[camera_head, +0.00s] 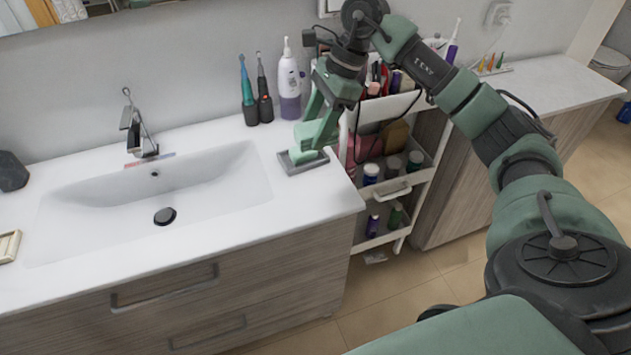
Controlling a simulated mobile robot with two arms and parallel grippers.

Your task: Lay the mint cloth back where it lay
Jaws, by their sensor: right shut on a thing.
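My right gripper (307,145) points down at the right end of the white counter, beside the basin. It is shut on the mint cloth (303,156), a small pale green bundle partly hidden by the fingers. The cloth is at a flat grey tray (286,165) on the counter; I cannot tell whether it rests on the tray or hangs just above it. My left gripper is out of view.
Two electric toothbrushes (248,97) and a white-purple bottle (289,84) stand close behind the tray. The sink basin (215,185) lies to the left. A white cart (398,187) with bottles stands to the right of the counter, under my right arm.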

